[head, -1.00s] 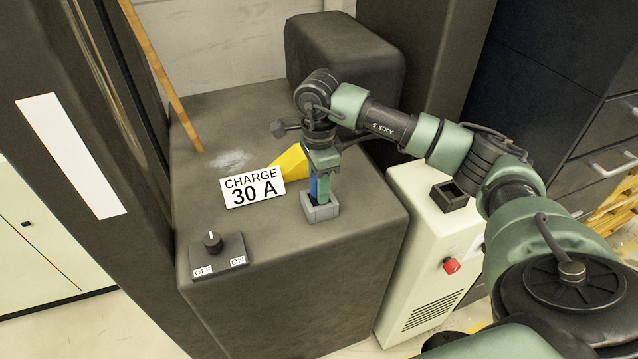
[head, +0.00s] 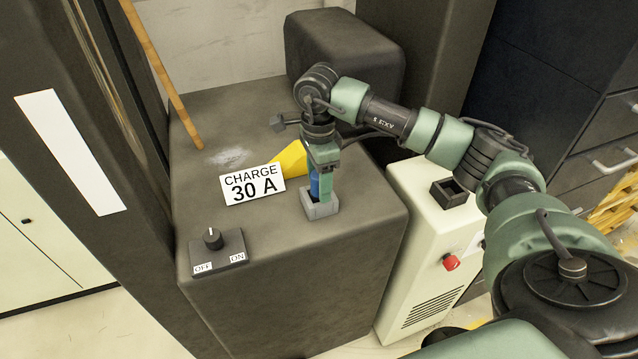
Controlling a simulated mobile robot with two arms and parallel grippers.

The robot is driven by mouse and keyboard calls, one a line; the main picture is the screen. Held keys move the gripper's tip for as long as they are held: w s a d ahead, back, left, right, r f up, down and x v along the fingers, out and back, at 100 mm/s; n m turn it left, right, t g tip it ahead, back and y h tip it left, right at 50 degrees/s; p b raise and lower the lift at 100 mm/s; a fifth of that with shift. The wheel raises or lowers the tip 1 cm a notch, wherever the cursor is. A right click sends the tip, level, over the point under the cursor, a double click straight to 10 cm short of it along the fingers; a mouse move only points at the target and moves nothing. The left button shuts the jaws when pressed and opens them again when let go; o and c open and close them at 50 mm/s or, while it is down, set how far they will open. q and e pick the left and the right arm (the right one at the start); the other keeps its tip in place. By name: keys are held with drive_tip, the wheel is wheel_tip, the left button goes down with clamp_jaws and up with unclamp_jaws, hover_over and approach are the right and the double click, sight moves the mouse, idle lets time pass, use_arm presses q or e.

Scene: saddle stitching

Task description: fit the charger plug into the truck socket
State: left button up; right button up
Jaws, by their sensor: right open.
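The charger plug (head: 316,187) is blue and stands upright in the grey truck socket (head: 319,210) on top of the dark truck body. Its lower part is hidden inside the socket, so I cannot tell how deep it sits. My right gripper (head: 323,183) points down over the socket. Its jaws are open around the plug, with a finger on either side, and partly hide it. My left gripper is not in view.
A white "CHARGE 30 A" sign (head: 252,185) and a yellow wedge (head: 291,158) stand left of the socket. An OFF/ON knob (head: 213,239) is at the front left. A pale charger cabinet (head: 425,255) with an empty dark holder (head: 449,193) and red button (head: 451,262) stands at right.

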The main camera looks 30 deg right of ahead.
wheel_tip(320, 180, up, 10)
drive_tip(key=shift+b, duration=1.15)
drive_tip(key=shift+r, duration=0.55)
drive_tip(key=shift+s+f, duration=0.1)
